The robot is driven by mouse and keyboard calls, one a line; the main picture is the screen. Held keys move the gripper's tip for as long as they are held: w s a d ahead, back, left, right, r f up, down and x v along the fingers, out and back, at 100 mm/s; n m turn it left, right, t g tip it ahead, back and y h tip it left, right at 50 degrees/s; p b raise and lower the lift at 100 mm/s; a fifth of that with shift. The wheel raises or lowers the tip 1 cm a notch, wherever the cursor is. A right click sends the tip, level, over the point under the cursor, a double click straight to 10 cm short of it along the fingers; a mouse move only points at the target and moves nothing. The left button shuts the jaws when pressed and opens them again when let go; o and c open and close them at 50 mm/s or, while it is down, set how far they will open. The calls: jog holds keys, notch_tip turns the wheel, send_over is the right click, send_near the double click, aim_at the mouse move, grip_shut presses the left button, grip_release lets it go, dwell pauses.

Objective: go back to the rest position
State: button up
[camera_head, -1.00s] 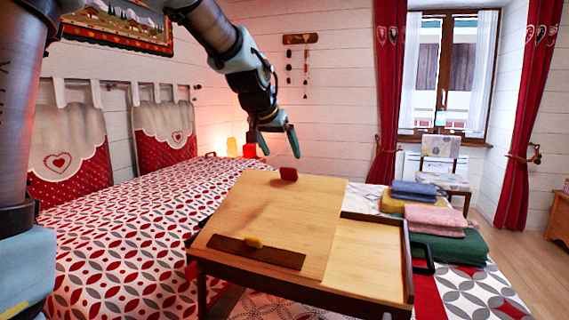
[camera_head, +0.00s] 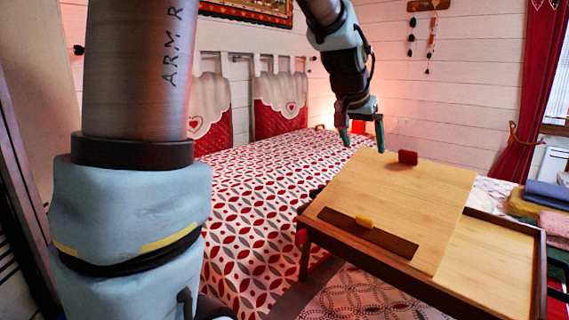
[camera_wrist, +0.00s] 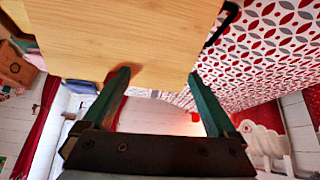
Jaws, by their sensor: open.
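My gripper (camera_head: 362,140) is open and empty in the head view. It hangs fingers down at the far left edge of the wooden bed tray (camera_head: 490,272), in front of the lit wall. In the wrist view my gripper (camera_wrist: 158,85) has its two green fingers spread wide, with nothing between them. The tray's tilted board (camera_head: 395,210) carries a red block (camera_head: 408,157) near its top and a yellow piece (camera_head: 365,222) on the dark ledge. The board also shows in the wrist view (camera_wrist: 125,35).
The bed (camera_head: 250,190) has a patterned red, grey and white cover. Folded towels (camera_head: 550,195) lie to the right of the tray. Red headboard cushions (camera_head: 280,105) are at the back, and a red curtain (camera_head: 540,95) hangs at the right.

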jog(key=s+a+f+n+g+y+p, duration=0.1)
jog(key=s+a+f+n+p, duration=0.1)
jog(key=a, duration=0.7)
jog(key=s+a+f+n+g+y+p, duration=0.1)
jog(key=s+a+f, duration=0.3)
jog(key=a, duration=0.5)
jog(key=s+a+f+n+g+y+p, duration=0.1)
jog(key=s+a+f+n+y+p, duration=0.1)
jog(key=s+a, duration=0.5)
notch_tip(320, 180, down, 2)
jog(key=a+n+p, duration=0.1)
jog(key=a, duration=0.2)
jog(key=shift+n+g, duration=0.3)
jog(key=shift+d, duration=0.1)
